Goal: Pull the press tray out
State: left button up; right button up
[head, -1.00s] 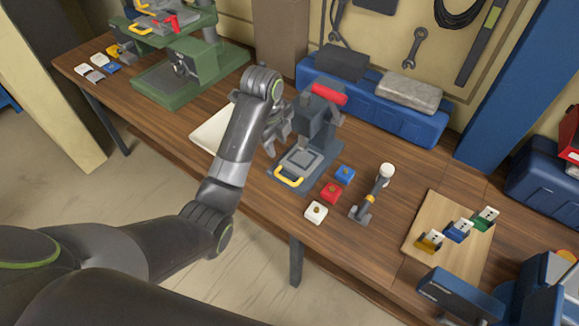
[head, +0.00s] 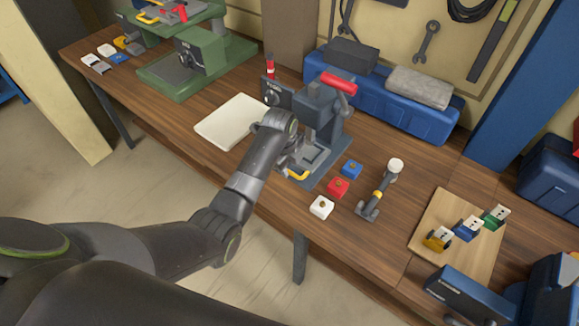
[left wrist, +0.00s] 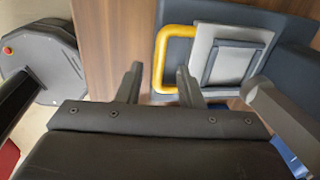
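The press (head: 325,115) stands on the bench with its red lever handle (head: 338,83) raised. Its tray (head: 309,155) is a grey plate at the base with a yellow pull handle (head: 297,176) at the front. In the left wrist view the tray (left wrist: 236,55) and yellow handle (left wrist: 160,62) show from above. My left gripper (left wrist: 158,80) is open; its fingers lie either side of the handle's outer bar in the picture, and contact cannot be told. In the head view my left wrist partly hides the tray and handle. My right gripper is out of view.
Blue (head: 352,169), red (head: 338,187) and white (head: 321,207) blocks sit right of the press. A white board (head: 228,122) lies left. A small lever tool (head: 380,190) and a wooden board (head: 440,225) with socket pieces stand farther right. A blue toolbox (head: 405,110) is behind.

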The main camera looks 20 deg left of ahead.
pick_arm(q)
jog(key=shift+w+f, duration=0.1)
jog(key=shift+f, duration=0.85)
jog(key=shift+c, duration=0.3)
grip_shut()
